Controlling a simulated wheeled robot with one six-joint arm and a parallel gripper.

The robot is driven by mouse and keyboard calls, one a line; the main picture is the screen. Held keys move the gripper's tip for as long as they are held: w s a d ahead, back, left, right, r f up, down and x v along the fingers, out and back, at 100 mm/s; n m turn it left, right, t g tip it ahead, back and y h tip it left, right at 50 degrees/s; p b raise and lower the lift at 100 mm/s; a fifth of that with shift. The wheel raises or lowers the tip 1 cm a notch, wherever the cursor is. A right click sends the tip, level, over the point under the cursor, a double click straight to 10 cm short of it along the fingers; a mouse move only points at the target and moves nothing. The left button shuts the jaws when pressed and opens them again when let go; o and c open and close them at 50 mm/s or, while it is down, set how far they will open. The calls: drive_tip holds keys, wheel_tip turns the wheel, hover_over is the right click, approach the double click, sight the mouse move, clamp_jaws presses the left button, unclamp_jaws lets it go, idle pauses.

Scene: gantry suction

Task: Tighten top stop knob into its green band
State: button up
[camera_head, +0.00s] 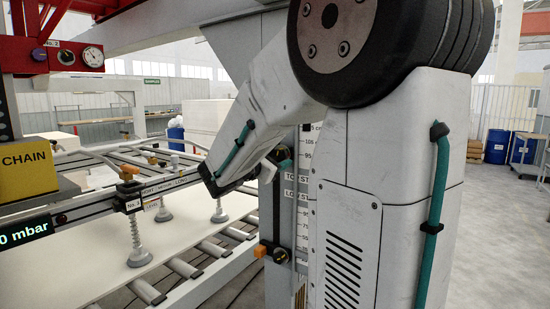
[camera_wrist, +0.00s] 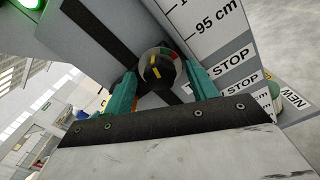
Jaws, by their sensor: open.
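In the wrist view the top stop knob (camera_wrist: 153,72) is round and black with a yellow mark. Its dial ring (camera_wrist: 170,52) shows grey, green and red parts. I cannot tell exactly where the mark stands against the green band. My gripper (camera_wrist: 160,78) is open, with one teal finger on each side of the knob; contact is not clear. A STOP label (camera_wrist: 236,63) and a centimetre scale (camera_wrist: 215,20) are right of the knob.
Another orange-and-black knob (camera_head: 262,250) sits lower on the post. To the left, a gantry beam with suction cups (camera_head: 135,240) stands over a pale sheet (camera_head: 90,265) on rollers (camera_head: 185,268). A yellow CHAIN box (camera_head: 25,173) is at far left.

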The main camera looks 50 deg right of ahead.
drive_tip(key=c, duration=1)
drive_tip(key=m, duration=0.5)
drive_tip(key=o, duration=1)
drive_tip(key=a, duration=0.8)
drive_tip(key=shift+s, duration=0.35)
drive_tip(key=shift+d, duration=0.1)
